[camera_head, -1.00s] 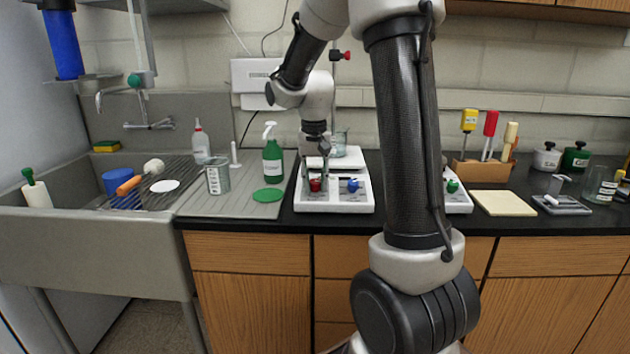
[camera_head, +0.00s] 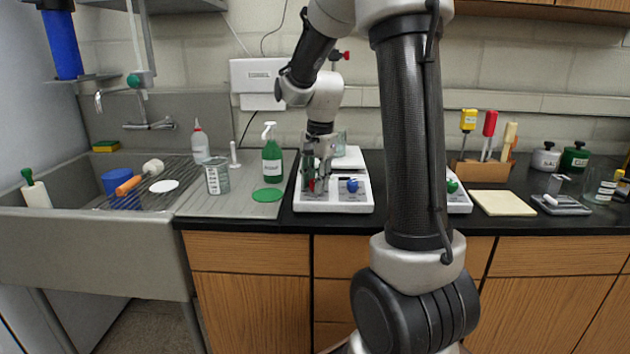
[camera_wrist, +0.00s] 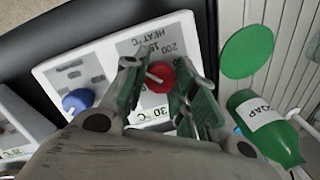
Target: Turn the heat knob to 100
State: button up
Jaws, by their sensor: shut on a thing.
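The red heat knob (camera_wrist: 161,76) sits on the white hotplate's front panel (camera_wrist: 120,48), under a printed HEAT °C scale. A white pointer line on it points to the left in the wrist view. My gripper (camera_wrist: 168,88) is shut on the red knob, with one green-padded finger on each side. Part of the scale is hidden by the fingers. A readout of 30 °C shows beside the knob. In the head view my gripper (camera_head: 317,184) reaches down onto the panel, and the red knob (camera_head: 312,185) is mostly covered.
A blue knob (camera_head: 352,186) is on the same panel. A green soap bottle (camera_head: 272,158) and a green disc (camera_head: 267,195) are to the left. A second unit with a green knob (camera_head: 452,186) is to the right, partly behind my arm.

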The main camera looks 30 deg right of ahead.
dwell(0.5)
jog(key=o, duration=1)
jog(key=shift+r, duration=0.1)
jog(key=r, duration=0.4)
jog(key=s+r, duration=0.1)
jog(key=r, duration=0.6)
jog(key=shift+s+d+r, duration=0.15)
jog(key=shift+s+r, duration=0.05)
jog(key=shift+r, duration=0.15)
